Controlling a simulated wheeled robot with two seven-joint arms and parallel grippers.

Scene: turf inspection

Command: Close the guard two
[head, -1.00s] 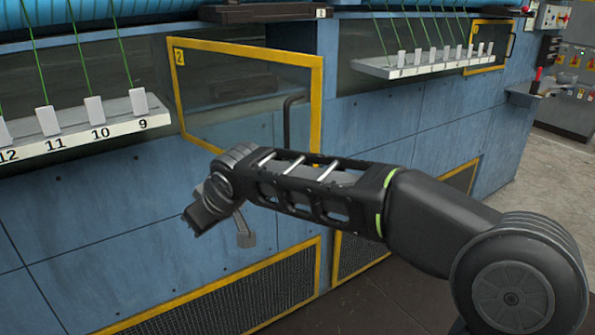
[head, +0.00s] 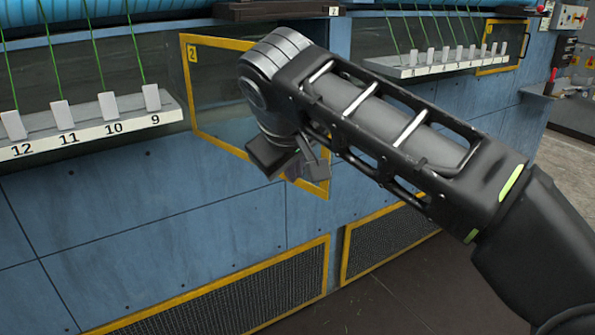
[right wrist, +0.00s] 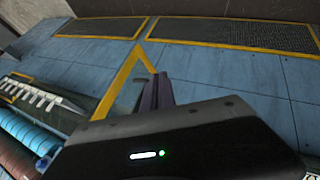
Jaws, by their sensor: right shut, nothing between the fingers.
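Guard two (head: 229,42) is a clear panel in a yellow frame with a "2" label, on the blue machine. It stands swung out from the machine front, its right side nearer me. My right forearm hides much of its middle and right edge. My right gripper (head: 308,168) is shut and empty, in front of the guard's lower right corner. In the right wrist view the shut fingers (right wrist: 155,92) overlap a corner of the yellow frame (right wrist: 112,90). I cannot tell whether they touch it. The guard's handle is hidden in the head view. My left gripper is not in view.
A numbered ledge (head: 85,133) with white tags juts out at left, and a second ledge (head: 440,66) at right. Yellow-framed mesh panels (head: 255,298) line the machine's bottom. The dark floor (head: 400,285) in front is clear.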

